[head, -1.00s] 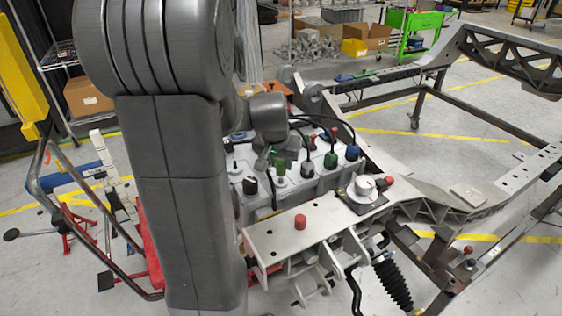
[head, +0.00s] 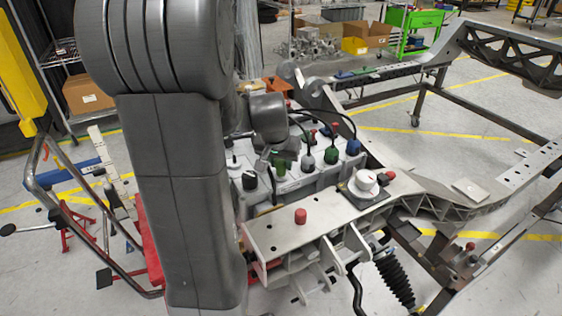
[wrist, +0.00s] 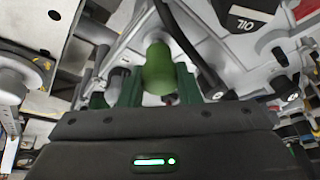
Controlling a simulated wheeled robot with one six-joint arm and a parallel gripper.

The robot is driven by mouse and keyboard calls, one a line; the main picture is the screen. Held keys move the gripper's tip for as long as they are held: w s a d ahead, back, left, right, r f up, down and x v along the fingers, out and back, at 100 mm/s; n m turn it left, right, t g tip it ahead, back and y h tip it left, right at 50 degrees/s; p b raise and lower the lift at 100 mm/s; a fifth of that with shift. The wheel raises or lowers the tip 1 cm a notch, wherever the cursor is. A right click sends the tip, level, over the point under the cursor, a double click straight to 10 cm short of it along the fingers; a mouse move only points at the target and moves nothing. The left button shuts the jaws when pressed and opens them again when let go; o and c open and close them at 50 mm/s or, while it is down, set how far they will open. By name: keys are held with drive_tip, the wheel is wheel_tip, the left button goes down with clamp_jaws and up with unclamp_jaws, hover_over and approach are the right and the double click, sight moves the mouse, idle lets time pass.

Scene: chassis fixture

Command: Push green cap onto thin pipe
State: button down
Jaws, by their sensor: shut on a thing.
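The green cap (wrist: 158,68) shows in the wrist view, upright between the two dark green fingers of my gripper (wrist: 158,88). The fingers are shut on its sides. In the head view a small green piece, which looks like the cap (head: 280,167), is under my grey wrist, over the white tank block. My gripper's fingers are mostly hidden there by my arm.
A dark green cap (head: 331,156) and a blue cap (head: 352,147) with black hoses stand close on the right. A black cap (head: 249,181) is at the left. A white knob (head: 366,181) and a red cap (head: 300,216) sit on the metal chassis in front.

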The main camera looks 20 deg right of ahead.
drive_tip(key=shift+f+b, duration=0.5)
drive_tip(key=shift+f, duration=0.05)
drive_tip(key=c, duration=1)
unclamp_jaws()
drive_tip(key=shift+o, duration=0.2)
drive_tip(key=shift+r, duration=0.15)
drive_tip(key=shift+r+p, duration=2.25)
drive_tip(key=shift+r, duration=0.65)
